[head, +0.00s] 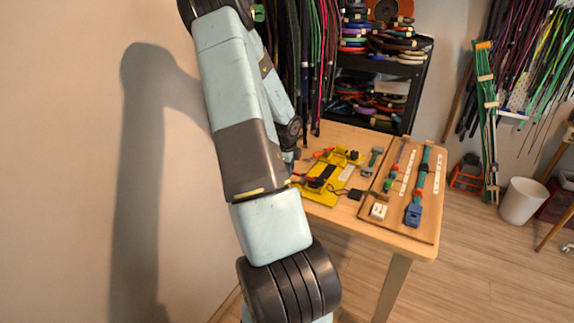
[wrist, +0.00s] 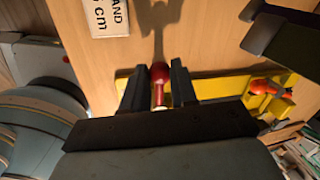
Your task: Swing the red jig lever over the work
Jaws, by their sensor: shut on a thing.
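The yellow jig (head: 321,192) sits on the wooden table, just right of my arm in the head view. Part of its yellow frame (wrist: 215,88) also shows in the wrist view, behind the fingers. The red lever (wrist: 159,78) stands between the two dark fingers of my gripper (wrist: 157,84), and they are shut on it. Its red rounded end shows; its lower part and pivot are hidden by the gripper. In the head view my arm hides most of the gripper, and I cannot make out its fingers there.
An orange knob (wrist: 263,86) is on the jig. A board with coloured straps (head: 421,190) lies to its right, with a small white block (head: 378,211). A white label (wrist: 108,18) lies on the table. A dark shelf (head: 420,75) of cord coils stands behind the table.

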